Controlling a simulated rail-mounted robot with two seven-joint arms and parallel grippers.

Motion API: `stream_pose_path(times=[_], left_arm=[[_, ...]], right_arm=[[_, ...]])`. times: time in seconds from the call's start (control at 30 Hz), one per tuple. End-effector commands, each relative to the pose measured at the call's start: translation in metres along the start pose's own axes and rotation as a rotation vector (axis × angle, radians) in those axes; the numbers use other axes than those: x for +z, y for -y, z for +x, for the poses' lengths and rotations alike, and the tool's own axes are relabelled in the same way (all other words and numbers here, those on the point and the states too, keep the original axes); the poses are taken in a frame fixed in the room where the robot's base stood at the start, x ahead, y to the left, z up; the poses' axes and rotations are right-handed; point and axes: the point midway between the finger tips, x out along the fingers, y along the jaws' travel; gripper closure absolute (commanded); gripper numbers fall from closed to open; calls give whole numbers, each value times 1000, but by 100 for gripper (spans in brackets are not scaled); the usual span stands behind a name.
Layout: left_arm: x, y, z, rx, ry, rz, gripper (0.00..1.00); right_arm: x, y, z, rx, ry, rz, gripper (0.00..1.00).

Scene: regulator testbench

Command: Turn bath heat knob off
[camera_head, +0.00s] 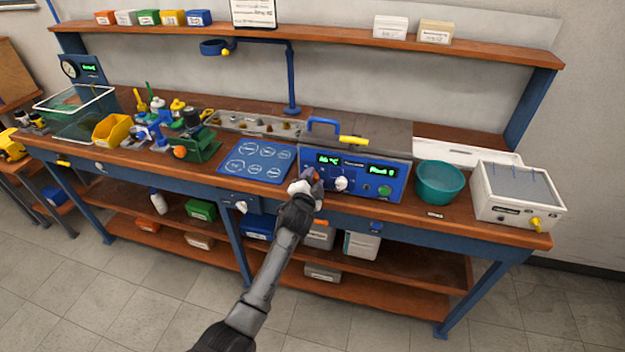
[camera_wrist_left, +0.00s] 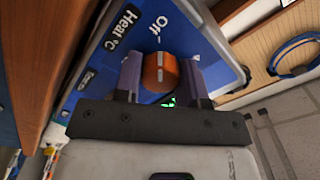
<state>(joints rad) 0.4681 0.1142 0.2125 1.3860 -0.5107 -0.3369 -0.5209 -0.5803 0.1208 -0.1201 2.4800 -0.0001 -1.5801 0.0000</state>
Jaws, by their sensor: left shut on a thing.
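The bath is a blue-fronted box (camera_head: 385,174) on the bench, with green displays, a white knob (camera_head: 341,184) and a green button on its panel. My left gripper (camera_head: 308,178) reaches the left part of this panel. In the left wrist view the gripper (camera_wrist_left: 160,76) is shut on an orange knob (camera_wrist_left: 160,72), one finger on each side. The panel beside it reads "Off" (camera_wrist_left: 160,24) and "Heat °C" (camera_wrist_left: 122,27). A pale line on the knob points roughly toward "Off". My right gripper does not show.
A teal bowl (camera_head: 440,182) and a white box with a yellow tap (camera_head: 516,194) stand right of the bath. A blue mat with white circles (camera_head: 257,160) lies to its left. A shelf (camera_head: 330,35) runs above. The floor in front is clear.

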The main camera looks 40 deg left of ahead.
Motion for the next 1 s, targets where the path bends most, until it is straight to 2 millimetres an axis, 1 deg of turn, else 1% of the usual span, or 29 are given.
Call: stream_pose_path(times=[0.2, 0.67, 0.7, 0.93, 1.0], left_arm=[[0, 0, 0, 0, 1, -39, 86], [0, 0, 0, 0, 1, -48, 86], [0, 0, 0, 0, 1, -48, 59], [0, 0, 0, 0, 1, -46, 37], [0, 0, 0, 0, 0, -46, 37]], right_arm=[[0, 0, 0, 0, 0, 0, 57], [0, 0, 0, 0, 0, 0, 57], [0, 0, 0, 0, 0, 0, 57], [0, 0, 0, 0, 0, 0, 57], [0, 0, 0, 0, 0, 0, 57]])
